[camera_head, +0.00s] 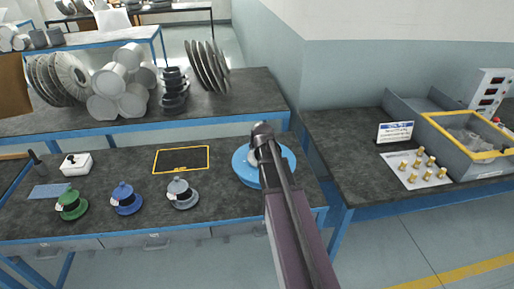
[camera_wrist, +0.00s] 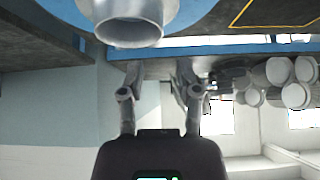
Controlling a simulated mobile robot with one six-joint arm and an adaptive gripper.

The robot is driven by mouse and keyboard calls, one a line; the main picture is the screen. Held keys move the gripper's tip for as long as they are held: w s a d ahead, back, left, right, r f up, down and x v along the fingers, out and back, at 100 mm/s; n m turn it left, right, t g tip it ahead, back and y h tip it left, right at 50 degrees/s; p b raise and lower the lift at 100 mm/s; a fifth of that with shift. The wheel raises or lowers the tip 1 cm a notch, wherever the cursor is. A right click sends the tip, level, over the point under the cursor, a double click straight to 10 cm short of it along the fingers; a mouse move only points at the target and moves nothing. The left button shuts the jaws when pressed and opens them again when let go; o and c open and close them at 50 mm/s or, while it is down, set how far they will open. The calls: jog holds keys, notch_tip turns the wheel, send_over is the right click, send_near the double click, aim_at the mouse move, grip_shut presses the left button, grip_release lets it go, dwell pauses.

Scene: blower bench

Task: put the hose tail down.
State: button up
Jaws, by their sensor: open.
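A pale grey hollow piece (camera_wrist: 130,25) with a round open mouth stands on a round blue base (camera_wrist: 205,12) in the wrist view; I cannot tell for certain that it is the hose tail. In the head view the blue base (camera_head: 243,170) is on the near bench, with the grey piece (camera_head: 253,158) on it, partly hidden by my arm. My gripper (camera_wrist: 161,78) is open, with nothing between its fingers. It is close to the grey piece and appears apart from it. In the head view the fingers are hard to make out.
Green (camera_head: 71,203), blue (camera_head: 126,200) and grey (camera_head: 182,195) flanged parts stand on the near bench (camera_head: 225,215). A yellow-outlined dark patch (camera_head: 181,160) is empty. Brass fittings (camera_head: 418,165) lie on the right bench beside a yellow-rimmed bin (camera_head: 470,125). Discs and cylinders fill the back bench.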

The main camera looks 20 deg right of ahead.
jog(key=s+a+f+n+g+y, duration=0.2)
jog(key=s+a+g, duration=0.5)
jog(key=s+a, duration=1.3)
jog(key=shift+s+a+f+n, duration=0.25)
jog(key=shift+s+f+n, duration=0.45)
jog(key=shift+s+f, duration=0.35)
jog(key=shift+r, duration=0.1)
